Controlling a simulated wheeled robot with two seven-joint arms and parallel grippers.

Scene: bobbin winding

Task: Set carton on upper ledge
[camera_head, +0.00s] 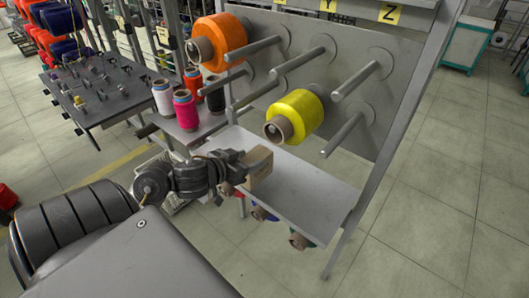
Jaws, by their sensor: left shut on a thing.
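A small brown carton (261,164) is at the left part of the rack's light grey upper ledge (310,196). My left gripper (247,168) is shut on the carton from its left side. The gripper and wrist hide part of the carton and the ledge's left end. I cannot tell whether the carton's base touches the ledge. My right gripper is not in view.
Above the ledge, a panel carries several bare pegs (345,135), a yellow bobbin (294,116) and an orange bobbin (220,42). Thread cones (185,110) stand on a shelf at left. The ledge's right part is clear. More bobbins (300,240) show below it.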

